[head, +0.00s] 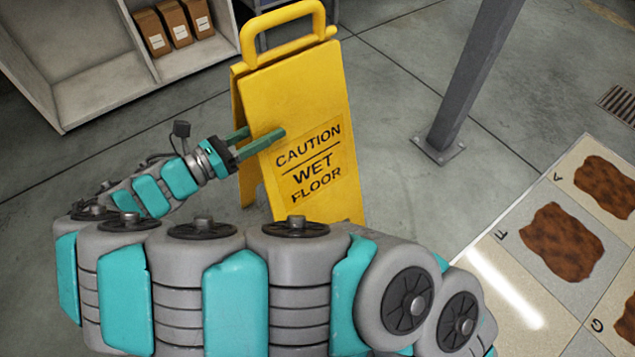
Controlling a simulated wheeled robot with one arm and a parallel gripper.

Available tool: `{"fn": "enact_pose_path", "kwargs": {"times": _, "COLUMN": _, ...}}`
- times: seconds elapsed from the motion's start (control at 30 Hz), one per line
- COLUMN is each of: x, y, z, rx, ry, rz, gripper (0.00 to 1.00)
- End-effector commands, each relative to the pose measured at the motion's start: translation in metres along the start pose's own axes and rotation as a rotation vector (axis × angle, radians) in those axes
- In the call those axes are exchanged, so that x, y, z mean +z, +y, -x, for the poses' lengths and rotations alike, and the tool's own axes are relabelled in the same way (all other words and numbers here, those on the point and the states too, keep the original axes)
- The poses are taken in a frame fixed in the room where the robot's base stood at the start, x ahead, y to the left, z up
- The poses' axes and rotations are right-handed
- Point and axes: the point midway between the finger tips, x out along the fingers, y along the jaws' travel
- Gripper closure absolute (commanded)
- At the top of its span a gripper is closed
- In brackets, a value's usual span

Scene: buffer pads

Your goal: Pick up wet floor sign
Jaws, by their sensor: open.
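The yellow wet floor sign (308,105) stands upright on the concrete floor in the middle of the head view. It has a loop handle on top and black "CAUTION WET FLOOR" lettering. My arm partly hides its foot. My gripper (262,138) is open at the sign's left edge. One green finger lies in front of the front panel, beside the lettering. The other finger reaches towards the left edge, and its tip is partly hidden there. I cannot tell whether either finger touches the sign.
A pale shelf unit (105,85) with several brown boxes (175,25) stands at the upper left. A grey metal post (475,80) is bolted to the floor right of the sign. Lettered floor pads with brown patches (562,242) lie at the right. A floor grate (618,103) is at the far right.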

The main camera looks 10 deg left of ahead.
Motion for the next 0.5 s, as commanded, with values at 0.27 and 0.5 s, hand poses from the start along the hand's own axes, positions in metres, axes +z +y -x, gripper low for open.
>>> {"fn": "enact_pose_path", "kwargs": {"times": 0.27, "x": -0.001, "y": -0.005, "z": -0.037, "rx": -0.005, "ry": 0.0, "rz": -0.001, "gripper": 0.5}}
{"fn": "enact_pose_path", "kwargs": {"times": 0.5, "x": -0.001, "y": -0.004, "z": -0.047, "rx": -0.001, "ry": 0.001, "rz": -0.002, "gripper": 0.5}}
